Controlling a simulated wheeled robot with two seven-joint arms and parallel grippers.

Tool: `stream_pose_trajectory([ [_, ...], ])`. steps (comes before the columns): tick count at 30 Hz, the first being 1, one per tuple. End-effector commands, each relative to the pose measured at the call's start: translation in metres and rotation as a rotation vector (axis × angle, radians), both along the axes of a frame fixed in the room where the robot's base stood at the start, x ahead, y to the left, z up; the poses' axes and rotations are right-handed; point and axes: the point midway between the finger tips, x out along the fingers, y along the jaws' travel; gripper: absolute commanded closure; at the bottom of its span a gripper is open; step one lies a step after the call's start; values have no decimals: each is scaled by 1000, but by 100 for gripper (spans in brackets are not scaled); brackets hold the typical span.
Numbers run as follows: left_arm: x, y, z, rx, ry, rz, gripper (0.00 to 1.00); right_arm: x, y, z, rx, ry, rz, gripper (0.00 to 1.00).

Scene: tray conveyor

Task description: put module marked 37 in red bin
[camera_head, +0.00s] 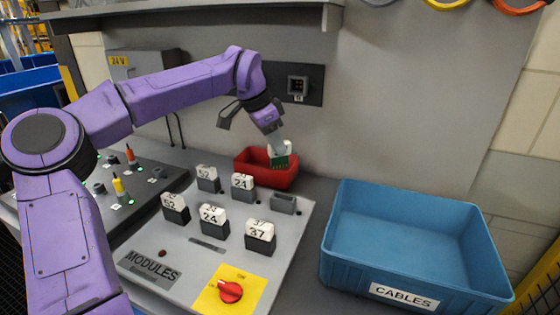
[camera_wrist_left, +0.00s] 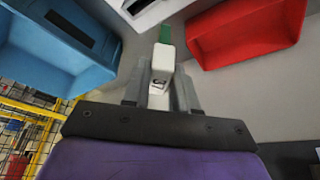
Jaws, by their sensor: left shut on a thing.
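My left gripper (camera_head: 277,142) is shut on a white module (camera_head: 283,149) with a green lower end, which hangs upright in the air. The red bin (camera_head: 251,173) is behind the panel. The held module overlaps it in the head view, but in the left wrist view the bin (camera_wrist_left: 245,38) lies to one side of the module. A white module marked 37 (camera_head: 260,230) stands in a dark socket at the panel's front right. My right gripper is out of view.
Several other white modules, including two marked 24 (camera_head: 213,215), (camera_head: 242,182), stand in sockets on the grey panel (camera_head: 190,262). One socket (camera_head: 284,203) looks empty. A large blue CABLES bin (camera_head: 405,291) is at the right. A red switch (camera_head: 230,291) is in front.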

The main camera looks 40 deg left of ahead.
Motion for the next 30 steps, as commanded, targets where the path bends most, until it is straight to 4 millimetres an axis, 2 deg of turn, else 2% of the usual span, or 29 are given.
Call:
stream_pose_trajectory([
  [2, 5, 9, 4, 10, -11, 16, 100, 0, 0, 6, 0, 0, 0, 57],
  [11, 63, 42, -25, 4, -6, 14, 100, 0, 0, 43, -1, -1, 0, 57],
  [16, 84, 54, -54, 3, -7, 11, 100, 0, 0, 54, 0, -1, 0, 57],
  [21, 99, 63, -76, 2, -9, 11, 100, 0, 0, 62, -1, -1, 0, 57],
  [26, 106, 67, -87, 3, -10, 12, 100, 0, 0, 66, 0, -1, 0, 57],
  [30, 107, 68, -111, 2, -9, 10, 100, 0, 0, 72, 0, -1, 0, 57],
])
